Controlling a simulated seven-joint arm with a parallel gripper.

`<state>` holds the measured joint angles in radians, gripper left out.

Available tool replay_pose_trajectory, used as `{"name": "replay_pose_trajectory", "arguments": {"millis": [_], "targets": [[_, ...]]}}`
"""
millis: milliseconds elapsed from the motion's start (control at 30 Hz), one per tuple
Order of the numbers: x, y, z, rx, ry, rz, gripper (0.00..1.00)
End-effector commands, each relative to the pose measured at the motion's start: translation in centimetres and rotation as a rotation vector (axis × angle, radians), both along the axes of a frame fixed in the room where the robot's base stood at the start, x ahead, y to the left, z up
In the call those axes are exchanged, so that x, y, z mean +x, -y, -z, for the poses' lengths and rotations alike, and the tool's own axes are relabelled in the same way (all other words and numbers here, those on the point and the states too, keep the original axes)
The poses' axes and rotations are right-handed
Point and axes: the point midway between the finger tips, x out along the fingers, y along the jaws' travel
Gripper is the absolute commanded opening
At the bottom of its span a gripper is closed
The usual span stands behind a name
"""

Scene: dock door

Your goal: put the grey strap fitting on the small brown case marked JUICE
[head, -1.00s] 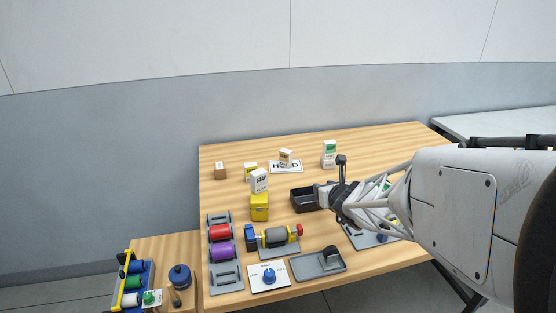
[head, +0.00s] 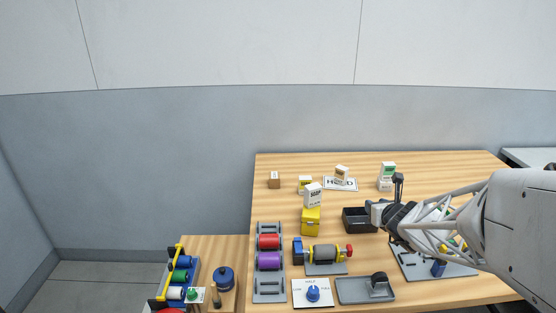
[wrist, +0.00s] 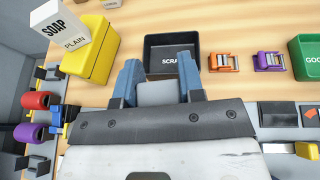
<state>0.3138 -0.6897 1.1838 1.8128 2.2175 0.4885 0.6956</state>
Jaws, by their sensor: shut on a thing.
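My gripper (wrist: 158,78) has its blue fingers shut on a flat grey piece (wrist: 158,95), which looks like the grey strap fitting. It is over the near side of a black tray, partly covering it in the wrist view. In the head view my gripper (head: 376,212) is just right of that tray, and the held piece cannot be made out. A small brown case (head: 274,180) stands at the table's back left with a pale label too small to read. Its top looks bare. It is well left of and beyond my gripper.
The black tray marked SCRA (wrist: 172,45) is below my gripper. A yellow box (head: 311,222) with a white SOAP carton (head: 313,195) stands between gripper and brown case. Other small cartons (head: 342,174) stand at the back. A rack with red and purple rollers (head: 268,262) lies front left.

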Motion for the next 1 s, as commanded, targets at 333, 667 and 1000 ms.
{"name": "replay_pose_trajectory", "arguments": {"millis": [333, 667, 1000], "targets": [[3.6, -1.8, -2.1, -0.001, 0.000, -0.086, 0.10], [7.3, -3.9, -3.9, -0.001, 0.000, -0.180, 0.10], [11.3, -6.4, -5.6, -0.001, 0.000, -0.284, 0.10]]}}
